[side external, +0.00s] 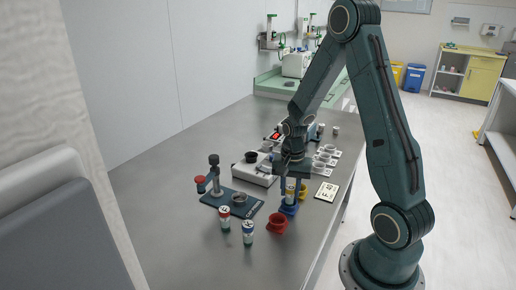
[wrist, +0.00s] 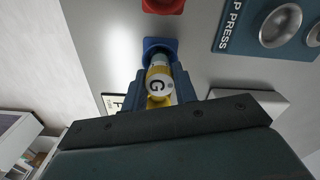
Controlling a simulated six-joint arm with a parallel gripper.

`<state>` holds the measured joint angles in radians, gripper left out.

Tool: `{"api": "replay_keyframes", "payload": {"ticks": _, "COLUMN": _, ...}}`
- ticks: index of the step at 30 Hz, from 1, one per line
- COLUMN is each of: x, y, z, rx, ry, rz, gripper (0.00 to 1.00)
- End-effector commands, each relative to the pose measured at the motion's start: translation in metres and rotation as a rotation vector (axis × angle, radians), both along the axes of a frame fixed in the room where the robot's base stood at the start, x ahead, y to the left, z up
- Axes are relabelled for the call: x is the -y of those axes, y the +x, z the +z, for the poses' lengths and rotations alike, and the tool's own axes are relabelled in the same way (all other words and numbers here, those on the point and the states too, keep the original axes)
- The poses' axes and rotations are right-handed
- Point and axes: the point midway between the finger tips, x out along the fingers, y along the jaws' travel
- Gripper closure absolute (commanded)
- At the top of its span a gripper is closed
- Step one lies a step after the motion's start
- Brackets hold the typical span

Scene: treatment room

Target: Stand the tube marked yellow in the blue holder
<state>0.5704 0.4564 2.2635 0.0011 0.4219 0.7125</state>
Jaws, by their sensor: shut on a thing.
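My gripper (side external: 291,185) is shut on a tube (side external: 290,194) with yellow marking. The tube looks upright in the side view, over the blue holder (side external: 288,210). In the wrist view the tube (wrist: 157,83) sits between the fingers, with a letter G on its pale top and a teal lower part. That lower part overlaps the near side of the blue holder (wrist: 160,47). I cannot tell whether its foot is inside the holder or just above it.
A yellow holder (side external: 302,191) is close behind the gripper, and a red holder (side external: 277,224) stands in front. Two other tubes, red-marked (side external: 224,217) and blue-marked (side external: 248,232), stand front left. A press on a dark board (side external: 225,200) is at left.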

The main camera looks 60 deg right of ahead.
Motion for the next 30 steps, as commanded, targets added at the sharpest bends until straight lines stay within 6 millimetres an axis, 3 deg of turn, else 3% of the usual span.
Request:
{"api": "replay_keyframes", "payload": {"ticks": 19, "x": -0.0001, "y": 0.0000, "z": -0.0094, "rx": 0.000, "ry": 0.000, "rz": 0.000, "gripper": 0.97}}
{"api": "replay_keyframes", "payload": {"ticks": 20, "x": 0.0000, "y": 0.0000, "z": -0.0091, "rx": 0.000, "ry": 0.000, "rz": 0.000, "gripper": 0.66}}
{"api": "replay_keyframes", "payload": {"ticks": 21, "x": 0.0000, "y": 0.0000, "z": -0.0091, "rx": 0.000, "ry": 0.000, "rz": 0.000, "gripper": 0.63}}
{"api": "replay_keyframes", "payload": {"ticks": 30, "x": 0.0001, "y": 0.0001, "z": -0.0085, "rx": 0.000, "ry": 0.000, "rz": 0.000, "gripper": 0.63}}
